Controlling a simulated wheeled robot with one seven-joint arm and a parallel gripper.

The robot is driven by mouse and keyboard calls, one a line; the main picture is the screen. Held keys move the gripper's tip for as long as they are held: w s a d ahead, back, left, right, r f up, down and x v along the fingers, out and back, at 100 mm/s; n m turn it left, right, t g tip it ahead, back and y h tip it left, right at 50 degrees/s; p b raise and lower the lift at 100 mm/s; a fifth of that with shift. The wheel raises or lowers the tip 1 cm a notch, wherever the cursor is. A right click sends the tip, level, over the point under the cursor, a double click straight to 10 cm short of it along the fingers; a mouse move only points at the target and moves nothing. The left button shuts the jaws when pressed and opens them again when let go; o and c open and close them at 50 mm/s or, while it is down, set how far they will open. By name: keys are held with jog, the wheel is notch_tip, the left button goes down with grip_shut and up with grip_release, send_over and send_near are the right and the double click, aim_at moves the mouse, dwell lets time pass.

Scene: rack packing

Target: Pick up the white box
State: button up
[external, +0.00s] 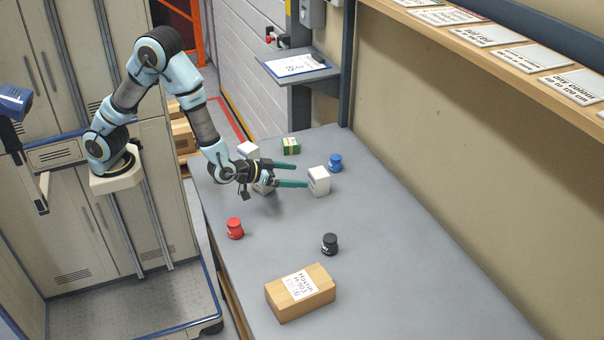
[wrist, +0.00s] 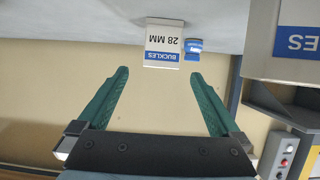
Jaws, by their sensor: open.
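A white box (external: 319,181) stands upright on the table just beyond my fingertips. It appears to be the white box marked "BUCKLES 28 MM" in the wrist view (wrist: 163,42), where it shows upside down between and beyond the fingers. My gripper (external: 300,175) is open and empty, its green fingers pointing toward this box; it also shows in the wrist view (wrist: 160,72). A large box with a blue label (wrist: 298,45) is close at the wrist view's right.
A blue jar (external: 335,162) stands close behind the front white box. The table's right front is clear.

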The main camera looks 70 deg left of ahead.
aim_at(312, 176)
jog(key=p+x, duration=0.2)
jog(key=x, duration=0.7)
jog(key=shift+w+a+f, duration=0.1)
jog(key=shift+w+f, duration=0.05)
jog(key=shift+w, duration=0.1)
jog(key=shift+c, duration=0.4)
